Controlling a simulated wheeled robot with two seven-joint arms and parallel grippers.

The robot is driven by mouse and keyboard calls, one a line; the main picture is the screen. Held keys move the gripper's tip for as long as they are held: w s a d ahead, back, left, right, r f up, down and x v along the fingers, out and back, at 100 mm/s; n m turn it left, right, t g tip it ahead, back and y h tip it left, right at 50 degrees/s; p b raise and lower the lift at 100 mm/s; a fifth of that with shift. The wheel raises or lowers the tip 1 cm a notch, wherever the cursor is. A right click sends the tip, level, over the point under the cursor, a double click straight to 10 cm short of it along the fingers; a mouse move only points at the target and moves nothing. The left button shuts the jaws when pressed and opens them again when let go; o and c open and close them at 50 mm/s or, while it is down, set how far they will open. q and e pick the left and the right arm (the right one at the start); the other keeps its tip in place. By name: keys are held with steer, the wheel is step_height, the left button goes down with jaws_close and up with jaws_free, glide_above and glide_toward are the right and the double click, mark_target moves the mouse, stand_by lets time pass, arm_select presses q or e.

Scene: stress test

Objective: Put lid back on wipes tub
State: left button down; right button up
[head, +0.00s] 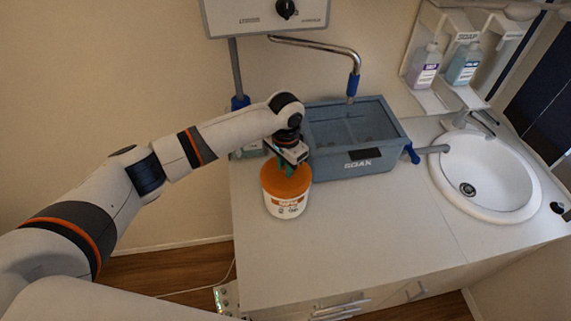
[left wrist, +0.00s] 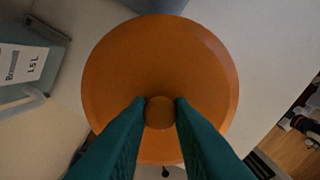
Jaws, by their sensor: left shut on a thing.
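The wipes tub (head: 288,207) is white with an orange label and stands upright near the left end of the counter. Its round orange lid (head: 287,182) is over the tub's mouth and looks roughly level. I cannot tell whether the rim is fully seated or slightly apart. My left gripper (head: 288,163) is above the lid, pointing down. In the left wrist view the lid (left wrist: 160,60) fills the middle, and my green fingers are shut on its small round knob (left wrist: 160,113). The lid hides the tub there. My right gripper is not in view.
A blue-grey basin (head: 352,165) stands just behind and right of the tub, with a bent metal pipe above it. A white sink (head: 485,175) and bottles (head: 424,66) are at the right. The counter's front (head: 360,235) is clear.

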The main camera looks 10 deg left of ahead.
arm_select(q)
steer(key=shift+p, duration=0.45)
stand_by(0.3)
stand_by(0.3)
steer(key=c, duration=0.7)
jaws_free()
steer(key=shift+r+p, duration=1.35)
steer(key=shift+r, duration=2.15)
steer(key=shift+c, duration=0.5)
jaws_close()
